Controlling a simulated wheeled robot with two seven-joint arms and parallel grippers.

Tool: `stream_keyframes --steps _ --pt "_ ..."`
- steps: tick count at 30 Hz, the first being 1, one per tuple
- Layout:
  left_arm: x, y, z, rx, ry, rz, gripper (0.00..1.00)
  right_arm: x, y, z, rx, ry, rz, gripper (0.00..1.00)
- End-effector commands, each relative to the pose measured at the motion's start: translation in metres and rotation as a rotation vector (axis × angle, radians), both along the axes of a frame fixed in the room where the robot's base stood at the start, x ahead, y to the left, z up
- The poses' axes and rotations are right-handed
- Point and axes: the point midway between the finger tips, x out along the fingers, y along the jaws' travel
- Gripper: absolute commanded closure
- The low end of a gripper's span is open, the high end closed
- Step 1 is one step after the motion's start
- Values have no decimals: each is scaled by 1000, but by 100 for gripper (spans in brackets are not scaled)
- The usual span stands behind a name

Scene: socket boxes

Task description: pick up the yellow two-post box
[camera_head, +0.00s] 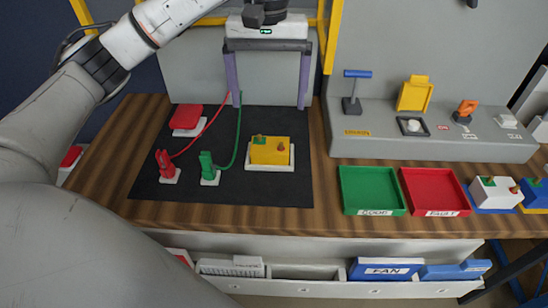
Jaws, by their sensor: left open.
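The yellow two-post box (268,153) sits on a white base (270,168) on the black mat (245,192). A green post and a red post stand on its top. My left gripper (268,106) is open, its two purple fingers spread wide and pointing down. It appears behind and above the yellow box in the head view, with nothing between its fingers. My right gripper is not in view.
A red plug (165,165) and a green plug (208,166) stand left of the box, with cables curving up near the left finger. A red pad (187,116) lies behind them. Green (372,188) and red (435,189) trays and a white two-post box (494,190) are right.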

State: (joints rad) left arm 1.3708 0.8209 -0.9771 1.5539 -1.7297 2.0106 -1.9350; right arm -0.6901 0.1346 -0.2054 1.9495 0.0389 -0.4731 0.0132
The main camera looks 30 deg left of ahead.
Motion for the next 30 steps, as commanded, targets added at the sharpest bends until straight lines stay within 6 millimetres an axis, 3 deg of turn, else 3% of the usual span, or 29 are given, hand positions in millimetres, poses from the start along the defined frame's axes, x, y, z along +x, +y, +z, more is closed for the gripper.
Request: stream_keyframes --steps 1,4,30 --pt "0 0 -14 0 0 0 9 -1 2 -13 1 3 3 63" --pt "0 0 -23 0 0 0 9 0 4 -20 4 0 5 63" --pt "0 -2 -123 0 1 0 9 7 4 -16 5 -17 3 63"
